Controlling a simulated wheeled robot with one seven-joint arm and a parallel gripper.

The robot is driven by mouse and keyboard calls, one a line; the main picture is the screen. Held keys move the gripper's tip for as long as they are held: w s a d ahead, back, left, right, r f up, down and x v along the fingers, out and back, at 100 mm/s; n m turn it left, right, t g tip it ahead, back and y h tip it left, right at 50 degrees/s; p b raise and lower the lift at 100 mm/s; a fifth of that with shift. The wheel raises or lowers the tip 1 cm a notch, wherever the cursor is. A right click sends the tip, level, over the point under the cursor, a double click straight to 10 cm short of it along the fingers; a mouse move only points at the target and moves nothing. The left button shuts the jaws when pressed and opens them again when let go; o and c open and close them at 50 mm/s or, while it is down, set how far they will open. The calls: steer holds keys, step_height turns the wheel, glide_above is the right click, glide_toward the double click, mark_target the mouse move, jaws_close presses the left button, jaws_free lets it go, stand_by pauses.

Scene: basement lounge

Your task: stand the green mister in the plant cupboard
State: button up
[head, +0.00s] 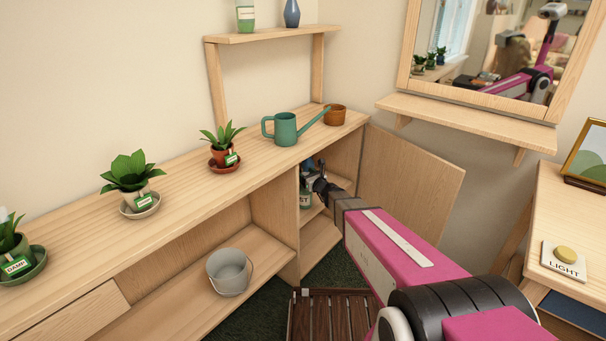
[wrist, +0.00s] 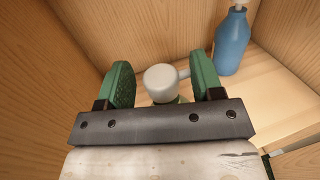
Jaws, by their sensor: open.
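The green mister (head: 305,199) stands on a shelf inside the open plant cupboard (head: 284,205), partly hidden by my gripper (head: 320,184). In the wrist view the mister's white spray head (wrist: 162,84) is between the green pads of my open gripper (wrist: 160,68), its nozzle pointing right. A sliver of green body shows under the head; the rest is hidden behind the gripper. I see a gap on the left; the nozzle reaches close to the right pad. A blue bottle (wrist: 232,42) with a pale top stands behind and to the right on the same shelf.
The cupboard door (head: 412,181) hangs open to the right of my arm. A green watering can (head: 285,129), a terracotta pot (head: 335,115) and potted plants stand on the counter above. A grey bucket (head: 229,272) sits in the open bay to the left.

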steer(key=s+d+f+n+g, duration=0.1)
steer(key=s+d+n+g, duration=0.3)
steer(key=s+n, duration=0.55)
steer(key=s+d+f+n+g, duration=0.1)
steer(key=s+d+n+g, duration=0.1)
steer(key=s+n+g, duration=0.6)
steer(key=s+d+n+g+h, duration=0.2)
steer(key=s+d+n+h, duration=0.8)
steer(key=s+d, duration=0.4)
steer(key=shift+s+d+f+n+h, duration=0.15)
steer(key=shift+d+f+n+h, duration=0.25)
steer(key=shift+d+n, duration=0.25)
